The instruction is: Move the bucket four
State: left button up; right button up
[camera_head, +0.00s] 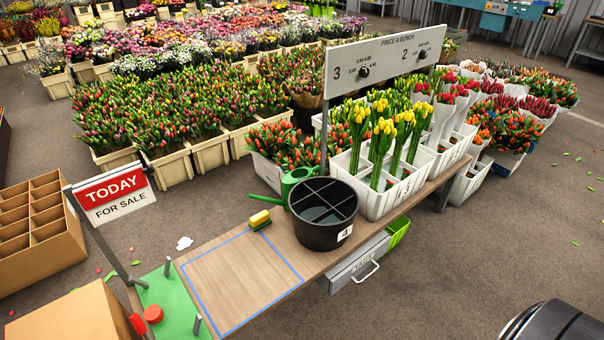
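The black round bucket (311,236) stands upright on the wooden bench (236,283), near its middle. A white label (345,233) on its side appears to read 4. A cross-shaped divider splits its open top into compartments, and no flowers show in it. A blue taped outline (274,249) marks an area of bare wood to the left of the bucket; the bucket stands outside it, close to its right side. Neither gripper is in view.
A green watering can (295,179) stands behind the bucket, partly hidden. White crates with yellow tulips (383,130) stand right of it. A TODAY sign (114,194) rises at the left end.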

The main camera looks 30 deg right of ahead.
aim_at(323, 209)
jog(key=z, duration=1.1)
jog(key=i+l+u, duration=0.1)
jog(key=i, duration=0.3)
jog(key=i+l+u, duration=0.1)
jog(key=i, duration=0.25)
jog(key=l, duration=0.1)
